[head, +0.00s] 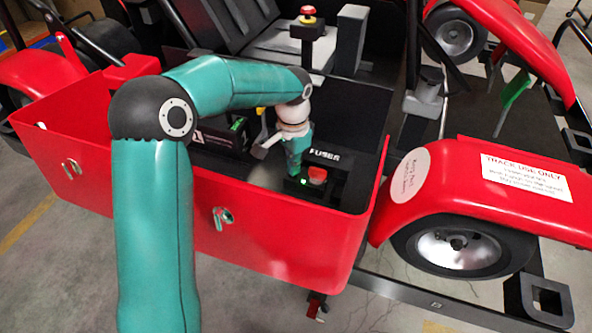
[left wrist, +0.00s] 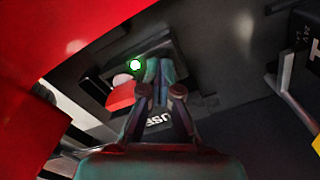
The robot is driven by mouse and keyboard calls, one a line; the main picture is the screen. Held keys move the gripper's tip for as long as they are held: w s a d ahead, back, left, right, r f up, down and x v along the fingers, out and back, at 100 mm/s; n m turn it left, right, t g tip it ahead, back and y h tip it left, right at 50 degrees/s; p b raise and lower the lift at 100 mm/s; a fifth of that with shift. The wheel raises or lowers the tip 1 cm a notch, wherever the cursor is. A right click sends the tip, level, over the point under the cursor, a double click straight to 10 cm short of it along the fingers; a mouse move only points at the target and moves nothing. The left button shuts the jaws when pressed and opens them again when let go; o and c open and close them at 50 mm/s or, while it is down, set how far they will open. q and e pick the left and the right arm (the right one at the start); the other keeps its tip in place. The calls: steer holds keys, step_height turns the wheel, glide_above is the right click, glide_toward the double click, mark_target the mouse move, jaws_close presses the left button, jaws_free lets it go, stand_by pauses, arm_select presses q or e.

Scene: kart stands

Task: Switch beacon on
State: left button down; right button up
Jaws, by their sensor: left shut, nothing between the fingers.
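My left gripper (head: 295,168) reaches down into the red front bin of the kart. Its fingers are shut and empty, with the tips at a small black switch box (head: 327,190). The box carries a red button (head: 317,175) and a small lit green lamp (head: 303,181). In the left wrist view the gripper (left wrist: 158,68) points at the box, just beside the glowing green lamp (left wrist: 135,65) and the red button (left wrist: 121,97). I cannot tell whether the tips touch the box. No part clearly marked as a beacon shows. My right gripper is out of view.
A black panel with white lettering starting "FUSE" (head: 325,154) is behind the box. A red knob (head: 308,10) tops a black post farther back. A red fender (head: 470,190) is at the right.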

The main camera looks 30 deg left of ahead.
arm_select(q)
steer(key=shift+f, duration=0.4)
steer(key=shift+r, duration=0.15)
steer(key=shift+r+p, duration=0.4)
steer(key=shift+r, duration=0.2)
steer(key=shift+r+p, duration=2.2)
steer(key=shift+r, duration=0.65)
